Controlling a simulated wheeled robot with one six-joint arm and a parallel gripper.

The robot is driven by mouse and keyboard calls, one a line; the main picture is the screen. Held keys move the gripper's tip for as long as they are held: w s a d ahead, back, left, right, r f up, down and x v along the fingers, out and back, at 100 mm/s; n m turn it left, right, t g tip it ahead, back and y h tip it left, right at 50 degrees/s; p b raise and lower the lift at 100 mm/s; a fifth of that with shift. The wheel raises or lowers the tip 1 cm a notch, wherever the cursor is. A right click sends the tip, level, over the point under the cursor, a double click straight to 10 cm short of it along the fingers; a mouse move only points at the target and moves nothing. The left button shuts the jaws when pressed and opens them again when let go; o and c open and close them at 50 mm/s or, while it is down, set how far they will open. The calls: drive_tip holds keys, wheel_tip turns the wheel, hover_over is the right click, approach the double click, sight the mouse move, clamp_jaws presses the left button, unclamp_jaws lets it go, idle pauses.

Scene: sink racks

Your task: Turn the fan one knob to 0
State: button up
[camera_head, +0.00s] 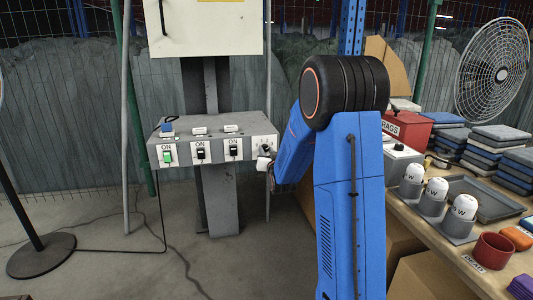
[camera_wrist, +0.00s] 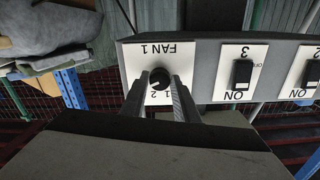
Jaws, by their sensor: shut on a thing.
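The fan one knob (camera_wrist: 159,78) is a small round black dial on a white plate marked "FAN 1" in the wrist view. The digits 1 and 2 show beside it, partly hidden by my fingers. A pale mark shows on the knob, but its exact setting is hard to read. My gripper (camera_wrist: 158,86) has one finger on each side of the knob and is shut on it.
Beside the knob on the box are a green switch (camera_head: 167,157) and two black switches (camera_head: 201,153), (camera_head: 233,150), each marked ON.

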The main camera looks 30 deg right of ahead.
drive_tip(key=n, duration=0.7)
drive_tip(key=shift+n, duration=0.3)
drive_tip(key=n, duration=0.3)
drive_tip(key=shift+n, duration=0.3)
drive_tip(key=n, duration=0.3)
drive_tip(key=shift+d+n, duration=0.1)
drive_tip(key=shift+n, duration=0.2)
drive_tip(key=n, duration=1.1)
drive_tip(key=shift+n, duration=0.4)
drive_tip(key=o, duration=1.1)
drive_tip(key=shift+r, duration=0.1)
drive_tip(key=shift+c, duration=0.2)
